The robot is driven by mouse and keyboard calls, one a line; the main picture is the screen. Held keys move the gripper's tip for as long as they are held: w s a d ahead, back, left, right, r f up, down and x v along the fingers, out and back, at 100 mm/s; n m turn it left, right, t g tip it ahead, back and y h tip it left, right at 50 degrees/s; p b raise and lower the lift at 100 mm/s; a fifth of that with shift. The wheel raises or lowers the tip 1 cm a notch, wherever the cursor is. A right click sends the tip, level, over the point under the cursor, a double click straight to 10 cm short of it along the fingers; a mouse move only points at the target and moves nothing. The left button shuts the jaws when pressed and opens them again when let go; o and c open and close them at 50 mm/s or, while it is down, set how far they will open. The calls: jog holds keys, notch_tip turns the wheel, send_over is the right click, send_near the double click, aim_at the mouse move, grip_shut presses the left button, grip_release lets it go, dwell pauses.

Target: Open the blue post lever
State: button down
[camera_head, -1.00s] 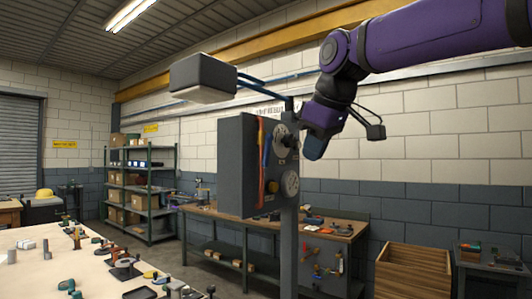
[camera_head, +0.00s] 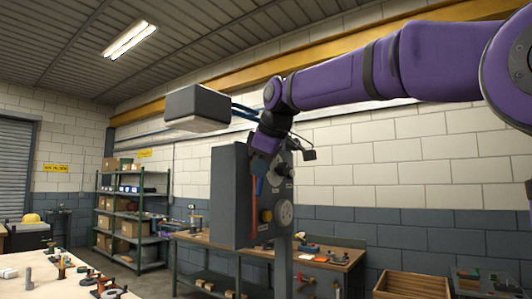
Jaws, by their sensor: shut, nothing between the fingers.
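A dark grey casing (camera_head: 228,195) with a lighter control face stands on a grey post (camera_head: 283,265) in the middle of the head view. A thin blue lever (camera_head: 259,186) shows on that face near its left edge, and its upper part is hidden by my gripper. A red-orange strip (camera_head: 253,212) runs beside it, lower down. My gripper (camera_head: 259,164) points down in front of the upper part of the face, at the top of the blue lever. It is shut and holds nothing. I cannot tell whether it touches the lever.
The face also bears a round dial (camera_head: 284,212), a yellow-orange button (camera_head: 266,216) and an upper plate (camera_head: 281,176). A grey box-shaped head (camera_head: 197,107) juts out above left. Behind are a workbench (camera_head: 335,258), a wooden crate (camera_head: 412,285) and a shelf (camera_head: 130,220).

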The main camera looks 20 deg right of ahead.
aim_at(261, 185)
jog(key=shift+w+d+f, duration=0.25)
jog(key=shift+w+f, duration=0.25)
jog(key=shift+w, duration=0.3)
jog(key=shift+w+d+f, duration=0.25)
jog(key=shift+w+f, duration=0.2)
jog(key=shift+w, duration=0.4)
jog(key=shift+w+d+f, duration=0.25)
jog(key=shift+w+f, duration=0.25)
jog(key=shift+w, duration=0.3)
jog(key=shift+w+d+f+t+h, duration=0.3)
jog(key=shift+w+d+f+h, duration=0.1)
jog(key=shift+d+f, duration=0.15)
jog(key=shift+r, duration=0.25)
jog(key=shift+r, duration=0.65)
